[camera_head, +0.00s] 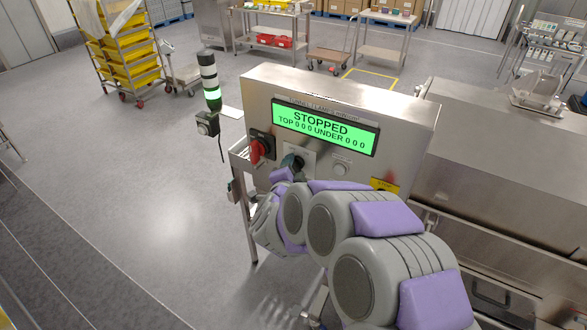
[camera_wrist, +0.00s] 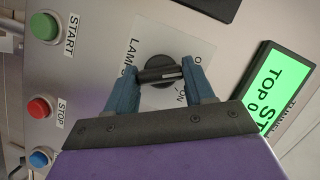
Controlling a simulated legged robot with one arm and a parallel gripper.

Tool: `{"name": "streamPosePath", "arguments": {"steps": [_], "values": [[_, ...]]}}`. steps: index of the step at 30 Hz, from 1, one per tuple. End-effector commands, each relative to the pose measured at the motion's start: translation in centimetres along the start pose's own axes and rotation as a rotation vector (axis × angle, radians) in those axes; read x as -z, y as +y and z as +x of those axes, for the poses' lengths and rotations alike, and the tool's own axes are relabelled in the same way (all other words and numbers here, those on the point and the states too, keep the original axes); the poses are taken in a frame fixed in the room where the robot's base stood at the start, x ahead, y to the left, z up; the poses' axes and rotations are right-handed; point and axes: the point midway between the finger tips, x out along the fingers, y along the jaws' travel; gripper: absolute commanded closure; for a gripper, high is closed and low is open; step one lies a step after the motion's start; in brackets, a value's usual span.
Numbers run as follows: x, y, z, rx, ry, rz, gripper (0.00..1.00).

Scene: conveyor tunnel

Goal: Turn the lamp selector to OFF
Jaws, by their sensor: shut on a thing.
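The lamp selector (camera_wrist: 158,66) is a black round knob with a raised bar, on a pale square plate marked LAMP in the wrist view. ON is printed at the plate's lower right; the label above it is partly cut off by a finger, with only an "O" clear. My gripper (camera_wrist: 160,76) has its two blue-grey fingers closed on the two ends of the bar. The bar lies nearly level in this view, with a pale mark towards its right end. In the head view my gripper (camera_head: 289,167) is against the panel and mostly covers the selector.
The panel display (camera_head: 325,128) reads STOPPED. A red rotary switch (camera_head: 257,148) sits close left of my gripper. A green START button (camera_wrist: 44,26), red STOP button (camera_wrist: 39,107) and blue button (camera_wrist: 40,158) line the panel. A signal tower (camera_head: 210,82) is lit green.

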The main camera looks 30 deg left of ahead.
Motion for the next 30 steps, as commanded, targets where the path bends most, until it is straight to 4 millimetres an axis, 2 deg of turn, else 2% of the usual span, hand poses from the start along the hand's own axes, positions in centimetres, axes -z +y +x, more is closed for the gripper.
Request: {"name": "streamPosePath", "arguments": {"steps": [1, 2, 9, 20, 23, 30], "values": [[-0.4, 0.6, -0.1, -0.011, -0.008, -0.004, 0.77], [-0.4, 0.6, -0.1, -0.011, -0.008, -0.004, 0.45], [-0.2, 0.3, -0.1, -0.006, -0.005, -0.002, 0.22], [0.1, 0.3, -0.8, -0.002, -0.005, 0.001, 0.21], [0.0, 0.3, -1.9, -0.003, -0.007, 0.001, 0.21], [-0.2, 0.2, -6.0, -0.001, -0.008, -0.001, 0.21]]}}
